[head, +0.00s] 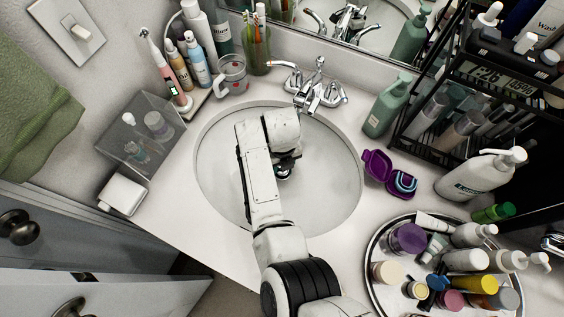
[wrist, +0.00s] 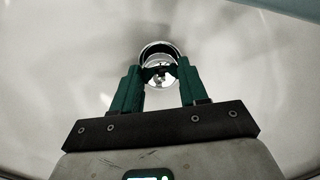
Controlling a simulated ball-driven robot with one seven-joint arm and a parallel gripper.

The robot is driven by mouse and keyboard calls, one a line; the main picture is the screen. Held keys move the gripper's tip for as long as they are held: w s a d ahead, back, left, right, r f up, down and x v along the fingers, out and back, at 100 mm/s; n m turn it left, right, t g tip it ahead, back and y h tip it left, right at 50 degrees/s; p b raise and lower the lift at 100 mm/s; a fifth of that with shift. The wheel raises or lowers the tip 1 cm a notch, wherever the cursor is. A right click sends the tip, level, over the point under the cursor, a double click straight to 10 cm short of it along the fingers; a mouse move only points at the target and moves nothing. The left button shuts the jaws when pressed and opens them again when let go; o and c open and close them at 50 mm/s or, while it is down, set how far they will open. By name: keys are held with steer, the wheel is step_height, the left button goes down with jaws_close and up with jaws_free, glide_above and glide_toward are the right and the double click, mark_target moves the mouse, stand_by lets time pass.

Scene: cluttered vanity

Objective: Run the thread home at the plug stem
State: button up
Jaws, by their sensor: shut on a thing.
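The white basin (head: 330,180) is in the middle of the head view, and my arm reaches down into it. My gripper (head: 284,173) is low in the bowl, mostly hidden by my own wrist. In the wrist view its two green fingers (wrist: 160,77) close on a small round chrome plug (wrist: 158,82). A chrome ring (wrist: 160,47), which looks like the drain rim, shows just beyond the fingertips. The plug stem and its thread are hidden, and I cannot tell how deep the plug sits.
The chrome faucet (head: 307,92) stands at the back of the basin, close to my wrist. A green pump bottle (head: 386,106) and an open purple case (head: 377,164) are right of the basin. A crowded round tray (head: 372,262) is at lower right. The bowl around my fingers is clear.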

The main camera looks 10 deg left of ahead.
steer(key=shift+c, duration=0.7)
steer(key=shift+w+a+m+b, duration=0.2)
steer(key=shift+m+b, duration=0.3)
steer(key=shift+b, duration=0.7)
steer(key=shift+s+f+b, duration=0.1)
steer(key=shift+f+b, duration=0.05)
steer(key=shift+b, duration=0.25)
steer(key=shift+d+m+b, duration=0.1)
steer(key=shift+m+b, duration=0.4)
steer(key=shift+b, duration=0.45)
steer(key=shift+m+b, duration=0.3)
steer(key=shift+b, duration=0.65)
steer(key=b, duration=0.2)
steer(key=shift+w+m+b, duration=0.2)
steer(key=shift+m+b, duration=0.1)
steer(key=shift+m, duration=0.1)
steer(key=shift+b, duration=0.4)
steer(key=shift+s+d+r, duration=0.1)
steer(key=shift+d+r, duration=0.05)
steer(key=shift+r, duration=0.2)
